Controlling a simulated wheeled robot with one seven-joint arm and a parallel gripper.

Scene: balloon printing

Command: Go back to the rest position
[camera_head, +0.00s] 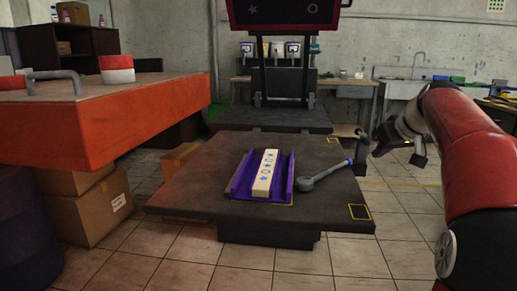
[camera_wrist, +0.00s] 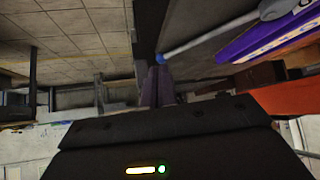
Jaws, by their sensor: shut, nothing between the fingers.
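My gripper (camera_head: 376,150) is shut and empty. It hangs in the air at the right edge of the dark table (camera_head: 225,150), beyond the grey tool's blue tip. In the wrist view, its closed fingers (camera_wrist: 157,86) show in the middle with nothing between them. My red arm comes in from the right side of the head view. A grey tool (camera_head: 325,174) with a round head and a blue-tipped handle lies on the table, apart from the gripper. Its handle also shows in the wrist view (camera_wrist: 210,37). No marker for the rest position is visible.
A purple tray (camera_head: 240,181) holds a white block (camera_head: 266,174) with blue printed marks. An orange-sided bench (camera_head: 140,122) stands at the left, with cardboard boxes (camera_head: 88,212) below it. A dark press (camera_head: 290,88) stands behind the table. Tiled floor lies open at the right.

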